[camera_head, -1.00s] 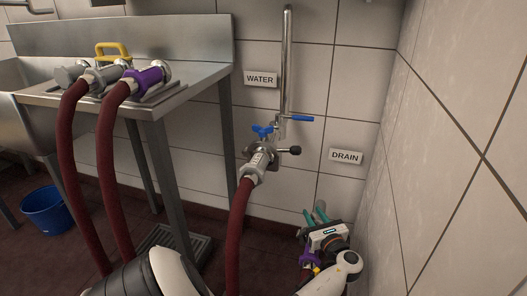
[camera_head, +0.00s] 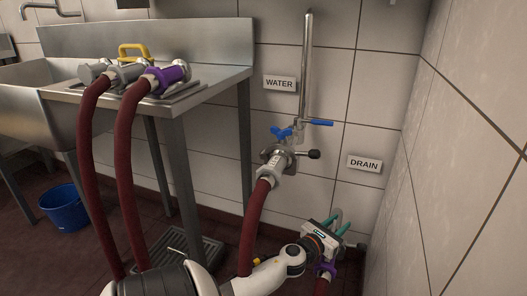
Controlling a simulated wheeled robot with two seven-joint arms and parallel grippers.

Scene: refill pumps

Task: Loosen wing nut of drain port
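The drain port is low in the corner under the DRAIN sign (camera_head: 364,163). Its purple coupling (camera_head: 326,267) sits on a dark red hose just below my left gripper. The wing nut cannot be made out; my gripper covers that spot. My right gripper is not in view.
The water port (camera_head: 277,157) with blue handles and a dark red hose is on the wall, up and left of my gripper. The right side wall (camera_head: 465,180) is close. A steel table (camera_head: 212,82) with hose couplings and a blue bucket (camera_head: 64,207) are left.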

